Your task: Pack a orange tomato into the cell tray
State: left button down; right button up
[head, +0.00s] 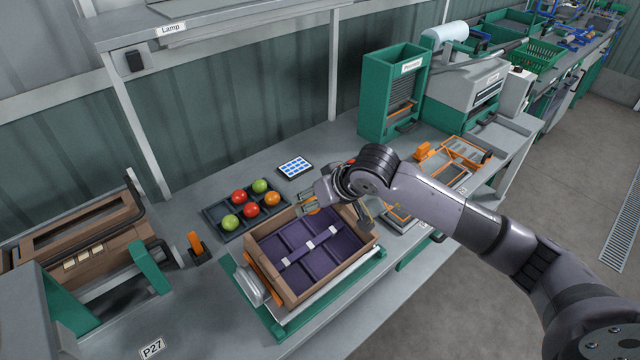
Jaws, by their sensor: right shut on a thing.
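The purple cell tray (323,258) lies inside an open brown carton (363,247), with its visible cells empty. My right gripper (311,206) is above the carton's back wall, fingers pointing left. It is shut on a small orange thing, apparently an orange tomato (313,209), mostly hidden by the fingers. Another orange tomato (272,198) sits in the dark tray (217,212) left of the carton, with red tomatoes (238,197) and green tomatoes (260,186). My left gripper is not in view.
The carton stands on a green-edged platform (293,323), with a grey rounded part (248,287) at its left. A blue-and-white keypad (294,167) lies behind. A green dispenser (388,95) stands at the back. The bench between keypad and dispenser is clear.

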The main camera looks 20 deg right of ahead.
jog(key=shift+w+a+f, duration=0.15)
jog(key=shift+w+f, duration=0.1)
jog(key=shift+f, duration=0.05)
jog(key=w+f+b, duration=0.1)
jog(key=f+b, duration=0.2)
jog(key=f, duration=0.1)
jog(key=w+f+b, duration=0.1)
jog(key=f+b, duration=0.3)
jog(key=w+a+f+b, duration=0.1)
jog(key=f+b, duration=0.3)
jog(key=shift+w+f, duration=0.1)
jog(key=shift+f, duration=0.2)
jog(key=shift+w+a+f+b, duration=0.15)
jog(key=shift+w+f+b, duration=0.05)
jog(key=shift+f+b, duration=0.5)
jog(key=shift+r, duration=0.1)
jog(key=shift+w+f+b, duration=0.1)
jog(key=shift+f+b, duration=0.45)
jog(key=shift+b, duration=0.35)
jog(key=o, duration=0.9)
jog(key=shift+c, duration=0.2)
